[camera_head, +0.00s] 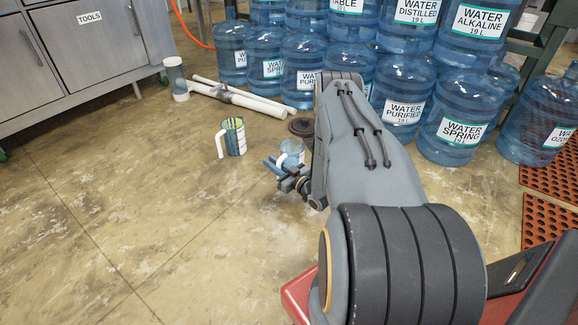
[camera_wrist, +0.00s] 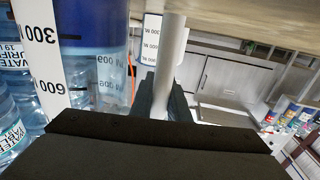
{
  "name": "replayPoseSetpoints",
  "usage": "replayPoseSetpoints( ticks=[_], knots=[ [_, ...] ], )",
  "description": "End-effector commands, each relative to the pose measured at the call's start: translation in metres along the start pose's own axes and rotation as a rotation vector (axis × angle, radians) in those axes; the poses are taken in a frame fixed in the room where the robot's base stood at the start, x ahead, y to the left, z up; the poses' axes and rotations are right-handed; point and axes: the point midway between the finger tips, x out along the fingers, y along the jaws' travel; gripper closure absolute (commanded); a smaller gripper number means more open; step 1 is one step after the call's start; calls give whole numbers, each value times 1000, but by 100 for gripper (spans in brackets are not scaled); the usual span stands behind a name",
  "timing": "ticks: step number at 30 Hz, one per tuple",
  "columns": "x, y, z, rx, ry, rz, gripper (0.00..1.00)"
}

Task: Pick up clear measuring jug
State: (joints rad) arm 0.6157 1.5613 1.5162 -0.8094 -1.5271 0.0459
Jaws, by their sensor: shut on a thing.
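A clear measuring jug (camera_head: 292,150) is at my gripper (camera_head: 282,166) in the head view, partly hidden by my gripper and arm. In the wrist view the jug (camera_wrist: 112,68) fills the upper left, see-through, with a white scale strip marked 300 and 600. Its pale handle (camera_wrist: 173,45) runs down between the dark fingers of my gripper (camera_wrist: 163,92). My gripper is shut on this handle. The lower part of the jug is hidden in the wrist view, and I cannot tell whether its base touches the floor.
Another jug with a white handle and dark label (camera_head: 234,137) stands on the floor to the left. Stacked water bottles (camera_head: 402,95) fill the back. A grey cabinet (camera_head: 85,40) is at left.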

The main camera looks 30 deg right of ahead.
Motion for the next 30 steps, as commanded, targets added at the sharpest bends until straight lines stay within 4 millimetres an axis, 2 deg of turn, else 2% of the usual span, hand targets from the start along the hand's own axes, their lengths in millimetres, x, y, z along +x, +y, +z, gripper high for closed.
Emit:
replayPoseSetpoints(
  ticks=[8, 11, 21, 25, 30],
  knots=[
    [0, 0, -5, -1, 1, 0, 100],
    [0, 0, -17, -2, 2, 0, 100],
    [0, 1, -76, -2, 3, 0, 100],
    [0, 0, -91, -1, 2, 0, 100],
    [0, 0, -101, -1, 2, 0, 100]
  ],
)
